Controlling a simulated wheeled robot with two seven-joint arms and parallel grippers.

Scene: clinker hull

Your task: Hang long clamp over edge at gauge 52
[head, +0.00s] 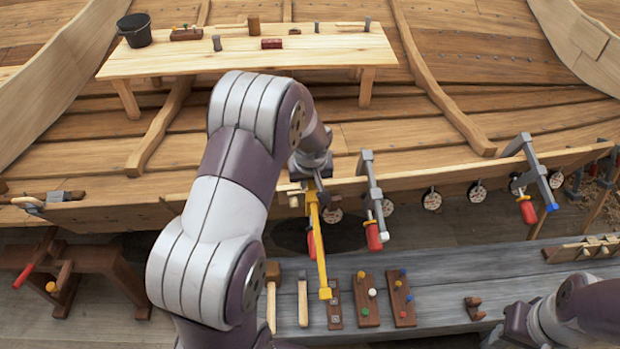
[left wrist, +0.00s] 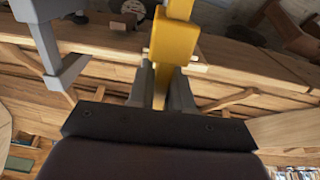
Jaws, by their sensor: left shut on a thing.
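My left gripper (head: 314,186) is shut on a long yellow clamp (head: 319,250), near its upper end. The clamp hangs down in front of the hull's plank edge (head: 450,175), its lower end above the grey bench. In the left wrist view, the yellow clamp (left wrist: 174,42) runs up from between the fingers (left wrist: 160,88), with a pale wooden bar across it. Round white gauges (head: 431,199) sit along the plank edge; their numbers are too small to read. My right arm shows at the lower right; its fingers cannot be made out.
A grey clamp with a red handle (head: 372,200) hangs on the edge just right of the yellow clamp. Another grey clamp (head: 535,170) hangs further right. The grey bench (head: 440,290) carries mallets and peg boards. A plank table (head: 250,50) stands behind.

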